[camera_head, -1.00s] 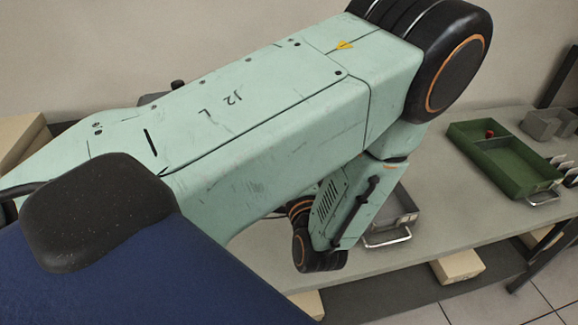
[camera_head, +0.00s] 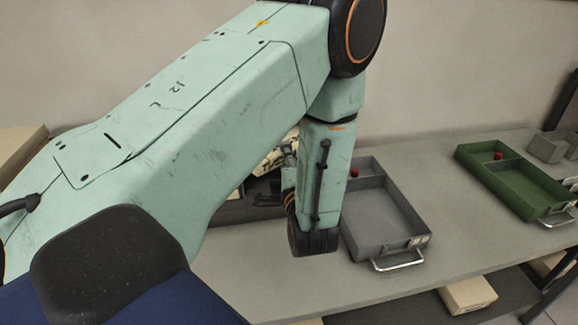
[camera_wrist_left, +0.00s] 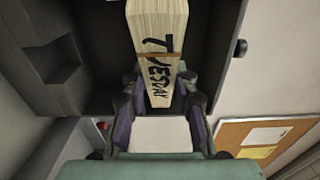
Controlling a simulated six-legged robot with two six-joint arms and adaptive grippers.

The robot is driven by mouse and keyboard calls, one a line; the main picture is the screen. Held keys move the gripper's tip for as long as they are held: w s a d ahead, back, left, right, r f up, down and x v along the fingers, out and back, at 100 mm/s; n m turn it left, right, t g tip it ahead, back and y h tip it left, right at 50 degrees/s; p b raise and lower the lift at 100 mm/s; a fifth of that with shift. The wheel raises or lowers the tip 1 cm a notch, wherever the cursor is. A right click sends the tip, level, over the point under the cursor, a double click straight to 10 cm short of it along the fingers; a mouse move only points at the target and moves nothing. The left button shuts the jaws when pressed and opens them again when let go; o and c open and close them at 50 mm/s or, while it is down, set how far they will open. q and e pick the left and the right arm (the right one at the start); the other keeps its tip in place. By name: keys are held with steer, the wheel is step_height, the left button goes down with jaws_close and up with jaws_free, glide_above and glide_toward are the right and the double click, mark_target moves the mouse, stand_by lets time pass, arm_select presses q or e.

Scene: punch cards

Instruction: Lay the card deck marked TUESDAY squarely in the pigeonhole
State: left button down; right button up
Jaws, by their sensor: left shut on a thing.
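The card deck (camera_wrist_left: 157,42), cream with TUESDAY in black along its edge, is in my left gripper (camera_wrist_left: 159,88) in the left wrist view. The fingers are shut on its near end, and its far end points into a dark open compartment (camera_wrist_left: 95,75), apparently the pigeonhole. I cannot tell whether the deck touches its walls or floor. In the head view my arm hides most of the gripper; a pale bit of the deck (camera_head: 282,152) shows beside the forearm. A dark unit (camera_head: 238,208) is partly hidden behind my arm. My right gripper is not in view.
A grey tray (camera_head: 418,241) with a wire handle stands on the bench right of my wrist. A green tray (camera_head: 529,212) is farther right, with small grey boxes (camera_head: 546,148) behind. The bench front (camera_head: 260,275) is clear. A corkboard (camera_wrist_left: 230,135) shows in the wrist view.

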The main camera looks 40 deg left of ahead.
arm_select(q)
steer(key=shift+w+a, duration=0.2)
steer(key=shift+a, duration=0.05)
steer(key=shift+w+a+r, duration=0.1)
steer(key=shift+r, duration=0.3)
steer(key=shift+w+a+r, duration=0.1)
steer(key=shift+w+a, duration=0.05)
steer(key=shift+a, duration=0.05)
steer(key=shift+b+x, duration=0.35)
steer(key=shift+x, duration=0.5)
steer(key=shift+f, duration=0.2)
